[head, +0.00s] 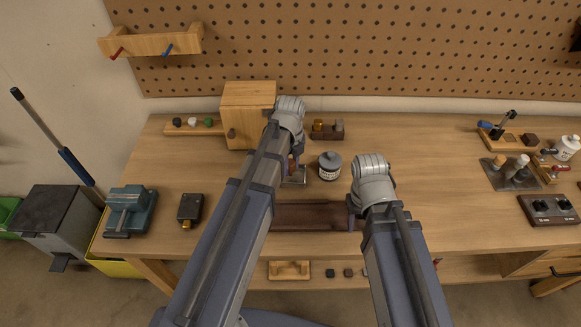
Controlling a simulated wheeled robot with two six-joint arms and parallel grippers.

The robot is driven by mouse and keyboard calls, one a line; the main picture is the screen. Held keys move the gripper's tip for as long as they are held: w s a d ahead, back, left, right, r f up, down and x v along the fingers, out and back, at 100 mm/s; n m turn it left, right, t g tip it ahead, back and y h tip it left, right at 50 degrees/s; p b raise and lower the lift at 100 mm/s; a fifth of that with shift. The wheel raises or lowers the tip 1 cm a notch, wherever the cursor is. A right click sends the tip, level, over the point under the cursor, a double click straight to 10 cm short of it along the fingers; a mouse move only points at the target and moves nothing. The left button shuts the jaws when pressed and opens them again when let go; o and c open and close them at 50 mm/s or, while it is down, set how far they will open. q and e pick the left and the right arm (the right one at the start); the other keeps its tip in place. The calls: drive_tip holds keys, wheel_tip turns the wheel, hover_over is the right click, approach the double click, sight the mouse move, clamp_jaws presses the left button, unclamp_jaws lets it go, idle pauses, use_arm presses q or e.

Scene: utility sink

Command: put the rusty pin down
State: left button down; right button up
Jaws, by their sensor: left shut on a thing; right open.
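My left gripper (294,168) is shut, and a small reddish-brown piece, seemingly the rusty pin (292,164), shows at its jaws. My forearm and wrist hide most of it. It is over or beside a small grey metal plate (298,180) on the workbench; I cannot tell whether the pin touches it. My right gripper (354,214) is open and empty at the right end of a dark brown tray (300,217), low over the bench.
A wooden box (247,112) and a small block with brass parts (327,130) are behind. A teal vise (128,212) and black box (190,208) are left.

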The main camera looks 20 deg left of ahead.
sight(291, 162)
use_arm(q)
drive_tip(key=shift+f, duration=0.1)
use_arm(e)
drive_tip(key=shift+f, duration=0.1)
use_arm(q)
drive_tip(key=shift+f+b, duration=0.5)
drive_tip(key=shift+b, duration=0.1)
use_arm(e)
drive_tip(key=shift+f, duration=0.5)
use_arm(q)
drive_tip(key=c, duration=0.5)
unclamp_jaws()
use_arm(e)
drive_tip(key=shift+r, duration=0.1)
use_arm(q)
drive_tip(key=shift+r, duration=0.1)
wheel_tip(291, 162, up, 13)
drive_tip(key=p, duration=1.3)
drive_tip(key=shift+s+d+n+y, duration=0.2)
drive_tip(key=shift+s+d+n, duration=1.95)
drive_tip(key=shift+n, duration=1.3)
drive_tip(key=shift+s+d+n+y, duration=0.2)
drive_tip(key=shift+s+d+n, duration=1.4)
drive_tip(key=shift+s+n, duration=1.45)
drive_tip(key=shift+s+d+n+y, duration=0.2)
drive_tip(key=shift+s+d+n, duration=1.75)
drive_tip(key=shift+n, duration=1.85)
use_arm(e)
wheel_tip(291, 162, up, 13)
